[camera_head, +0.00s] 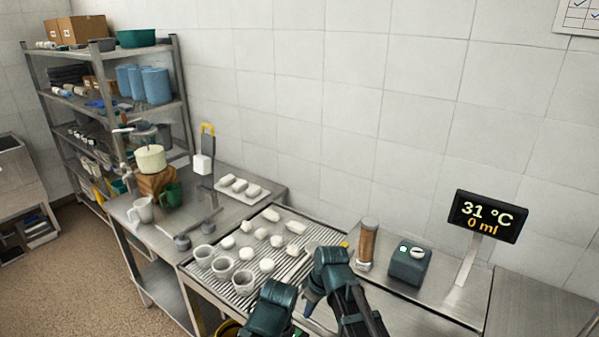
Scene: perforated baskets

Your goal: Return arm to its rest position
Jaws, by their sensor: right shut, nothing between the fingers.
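My right gripper (313,298) is low in the middle of the picture, in front of the ridged metal rack (318,236). It is dark teal, with a narrow dark tip pointing down, and it is shut and empty. My right arm (352,300) runs from it to the bottom edge. Another dark teal arm part (270,308) of mine shows just left of it, close to the rack's front edge. No fingers of my left gripper show.
Perforated baskets (243,282) and several white pieces (262,233) lie on the rack. A brown cylinder (367,243), a dark box (409,263) and a display reading 31 °C and 0 ml (487,215) stand right. A mug (143,210) stands left; shelves (110,100) are behind.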

